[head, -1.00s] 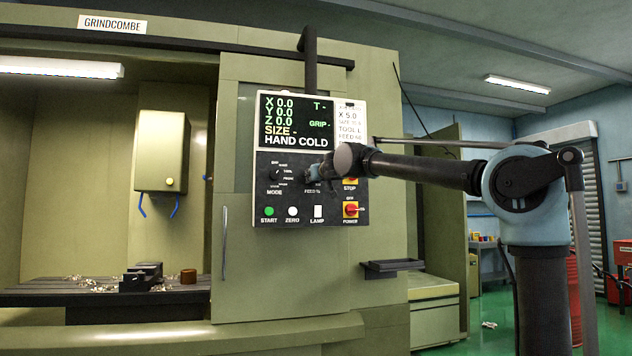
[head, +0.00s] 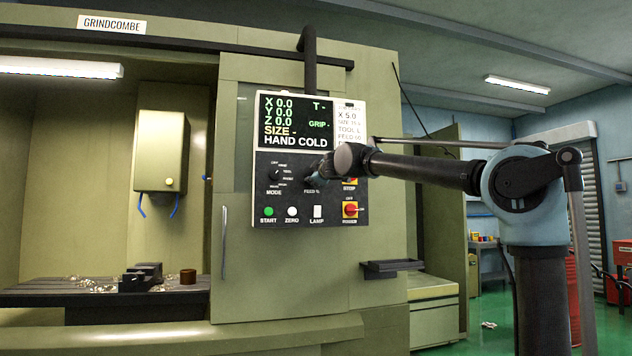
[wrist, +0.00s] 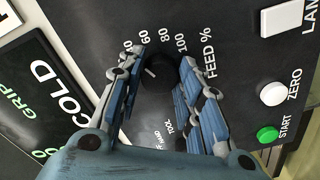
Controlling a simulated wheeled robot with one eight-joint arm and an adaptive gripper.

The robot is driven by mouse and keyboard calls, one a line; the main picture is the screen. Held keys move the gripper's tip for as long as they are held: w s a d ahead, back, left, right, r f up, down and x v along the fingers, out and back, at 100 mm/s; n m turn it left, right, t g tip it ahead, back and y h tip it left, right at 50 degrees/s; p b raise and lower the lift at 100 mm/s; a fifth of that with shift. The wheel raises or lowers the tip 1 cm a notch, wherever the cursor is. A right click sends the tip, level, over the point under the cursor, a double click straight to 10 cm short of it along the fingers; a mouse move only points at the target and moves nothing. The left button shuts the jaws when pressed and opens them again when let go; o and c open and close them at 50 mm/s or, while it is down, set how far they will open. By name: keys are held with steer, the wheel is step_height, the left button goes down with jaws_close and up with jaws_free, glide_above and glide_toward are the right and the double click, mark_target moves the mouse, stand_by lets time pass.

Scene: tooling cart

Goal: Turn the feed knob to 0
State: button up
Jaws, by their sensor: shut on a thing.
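The feed knob (wrist: 155,70) is a dark round dial on the black panel in the wrist view, between my fingers. Printed marks 60, 80 and 100 and the label FEED % lie around it. A short pale pointer line shows on it; its exact reading is hard to tell, and the 0 mark is not visible. My gripper (wrist: 161,85) is shut on the knob, with one blue-grey finger on each side. In the head view my gripper (head: 321,168) is at the panel above the FEED % label, and it hides the knob.
The mode knob (head: 274,175) is left of my gripper. The green start button (head: 268,211), white zero button (head: 292,211) and lamp switch (head: 318,211) lie below.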

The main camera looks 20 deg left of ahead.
steer(key=n, duration=1.2)
steer(key=shift+r, duration=0.1)
stand_by(0.5)
steer(key=o, duration=1.1)
steer(key=shift+c, duration=0.2)
steer(key=v, duration=1.2)
steer(key=shift+w, duration=0.1)
